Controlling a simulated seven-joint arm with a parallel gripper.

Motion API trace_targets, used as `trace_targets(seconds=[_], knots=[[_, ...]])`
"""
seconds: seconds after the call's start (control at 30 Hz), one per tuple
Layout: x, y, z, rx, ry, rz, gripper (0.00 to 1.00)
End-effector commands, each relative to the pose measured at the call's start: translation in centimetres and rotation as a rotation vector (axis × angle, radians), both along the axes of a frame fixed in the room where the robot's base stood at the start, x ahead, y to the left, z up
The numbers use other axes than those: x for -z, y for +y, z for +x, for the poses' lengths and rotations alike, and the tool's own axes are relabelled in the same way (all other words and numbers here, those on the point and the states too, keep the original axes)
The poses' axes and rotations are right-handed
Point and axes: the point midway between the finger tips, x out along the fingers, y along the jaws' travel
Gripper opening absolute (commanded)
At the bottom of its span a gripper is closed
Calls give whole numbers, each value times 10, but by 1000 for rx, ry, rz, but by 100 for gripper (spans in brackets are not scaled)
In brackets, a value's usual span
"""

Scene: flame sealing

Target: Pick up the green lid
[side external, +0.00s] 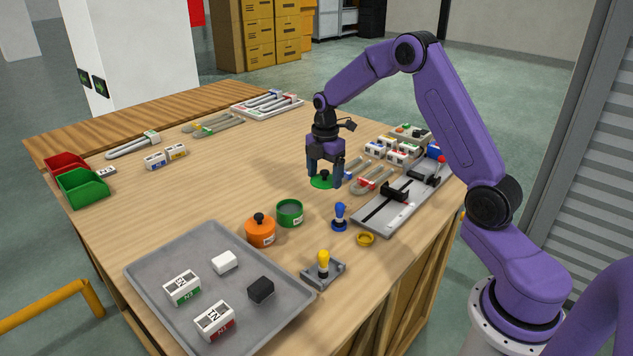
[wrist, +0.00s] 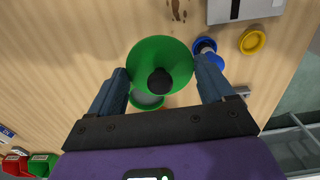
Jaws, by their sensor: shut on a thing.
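The green lid (side external: 322,183) is a round disc with a black knob. In the wrist view the lid (wrist: 150,55) lies between my two fingers, knob towards the camera. My gripper (side external: 325,175) points down and is shut on the lid; its fingers also show in the wrist view (wrist: 162,68). The lid looks much larger than the pot in the wrist view, so it appears held above the table. The open green pot (side external: 290,213) stands on the table in front of the gripper; in the wrist view the lid partly hides it.
An orange lidded pot (side external: 260,233) stands beside the green pot. A blue-handled tool (side external: 340,217), a yellow ring (side external: 366,240) and a yellow-handled tool (side external: 323,268) are nearby. A grey fixture (side external: 375,218) lies right, a grey tray (side external: 150,270) in front. The table's left middle is clear.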

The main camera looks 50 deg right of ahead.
Motion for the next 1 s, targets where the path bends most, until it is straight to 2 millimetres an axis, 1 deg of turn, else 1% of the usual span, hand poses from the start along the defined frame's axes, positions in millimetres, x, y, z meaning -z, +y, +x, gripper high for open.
trace_targets(seconds=[0.03, 0.1, 0.3, 0.43, 0.57, 0.67, 0.77, 1.0], knots=[[-4, 3, -11, -1, 1, 0, 53], [-10, 6, -24, -1, 2, 0, 53], [-24, 13, -56, 1, 1, 0, 53], [-30, 16, -69, 0, 2, 0, 53], [-33, 18, -77, 0, 2, 0, 53], [-34, 22, -75, -2, 2, 0, 53], [-34, 29, -60, -1, 1, 0, 53], [-29, 59, -4, -2, 4, 0, 53]])
